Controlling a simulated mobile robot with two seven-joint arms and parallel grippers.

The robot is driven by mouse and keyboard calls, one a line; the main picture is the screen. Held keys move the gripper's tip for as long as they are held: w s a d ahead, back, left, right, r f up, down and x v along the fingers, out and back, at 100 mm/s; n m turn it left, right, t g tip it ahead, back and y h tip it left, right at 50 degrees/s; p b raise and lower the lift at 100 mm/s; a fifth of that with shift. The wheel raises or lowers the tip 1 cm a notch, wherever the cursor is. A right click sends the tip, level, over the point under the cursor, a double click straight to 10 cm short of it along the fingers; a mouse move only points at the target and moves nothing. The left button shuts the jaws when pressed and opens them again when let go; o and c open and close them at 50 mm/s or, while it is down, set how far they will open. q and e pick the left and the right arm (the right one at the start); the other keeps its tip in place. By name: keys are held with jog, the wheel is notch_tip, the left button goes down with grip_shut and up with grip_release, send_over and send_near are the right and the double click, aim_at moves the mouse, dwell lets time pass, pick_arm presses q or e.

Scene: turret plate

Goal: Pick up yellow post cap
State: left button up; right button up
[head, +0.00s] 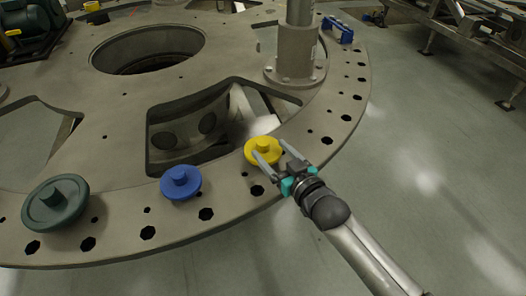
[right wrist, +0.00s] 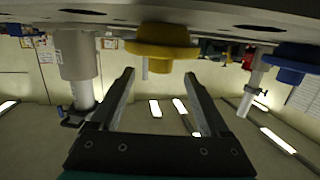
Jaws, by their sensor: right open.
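The yellow post cap (head: 261,144), a round disc with a short knob on top, sits on the outer rim of the grey turret plate (head: 120,235). My right gripper (head: 270,148) is open and empty at the cap's near right side, its left fingertip overlapping the cap in the head view. In the right wrist view, which looks upside down, the yellow cap (right wrist: 160,42) lies beyond and between the two open fingertips (right wrist: 159,75). I see no finger closed on it. My left gripper is not in view.
A blue cap (head: 180,183) and a dark green cap (head: 55,203) sit on the rim to the left. A grey post (head: 296,55) stands on the plate behind the yellow cap. A blue part (head: 338,30) lies on the far rim.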

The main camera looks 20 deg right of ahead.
aim_at(267, 147)
jog(key=shift+b+x, duration=0.65)
jog(key=shift+x, duration=1.85)
jog(key=shift+f, duration=0.15)
grip_shut()
